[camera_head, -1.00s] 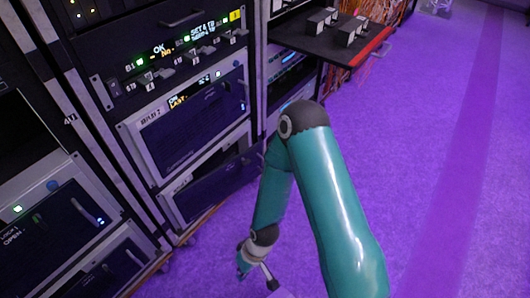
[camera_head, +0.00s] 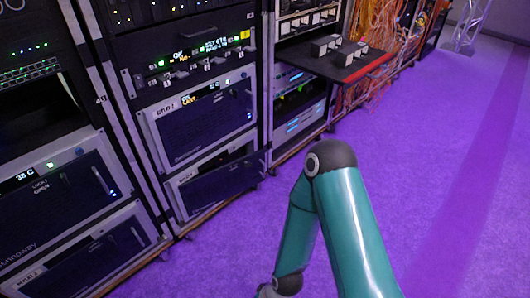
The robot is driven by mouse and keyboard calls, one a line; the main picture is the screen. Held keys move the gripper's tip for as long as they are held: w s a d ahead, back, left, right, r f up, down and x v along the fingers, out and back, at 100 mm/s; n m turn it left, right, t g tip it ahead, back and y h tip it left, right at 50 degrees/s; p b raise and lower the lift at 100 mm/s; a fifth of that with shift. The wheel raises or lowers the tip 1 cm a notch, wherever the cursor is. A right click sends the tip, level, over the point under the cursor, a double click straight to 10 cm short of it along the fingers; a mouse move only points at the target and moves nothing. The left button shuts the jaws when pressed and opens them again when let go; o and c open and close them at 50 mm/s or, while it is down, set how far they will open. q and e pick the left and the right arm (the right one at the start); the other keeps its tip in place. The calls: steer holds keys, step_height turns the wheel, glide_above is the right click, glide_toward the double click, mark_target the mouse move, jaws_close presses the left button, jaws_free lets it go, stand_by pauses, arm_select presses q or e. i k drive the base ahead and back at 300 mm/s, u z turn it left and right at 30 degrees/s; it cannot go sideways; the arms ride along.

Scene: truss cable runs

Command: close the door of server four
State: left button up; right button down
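Several servers with dark front doors sit in the racks at left and centre; I cannot read which one is server four. In the centre rack, the lowest unit has a dark door (camera_head: 218,188) that sits at an angle to its grey frame and looks partly open. The server above it (camera_head: 205,122) has a dark front that looks flush, with a small lit display. My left gripper is not in view.
A dark shelf with a red edge (camera_head: 345,62) juts from the rack at upper centre, carrying small white-faced blocks. Orange cables (camera_head: 385,40) hang behind it. A metal truss (camera_head: 467,25) stands at the far right. The purple floor (camera_head: 440,130) is clear.

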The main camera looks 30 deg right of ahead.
mark_target(203, 192)
steer(key=z, duration=0.1)
steer(key=i, duration=1)
steer(key=z, duration=0.15)
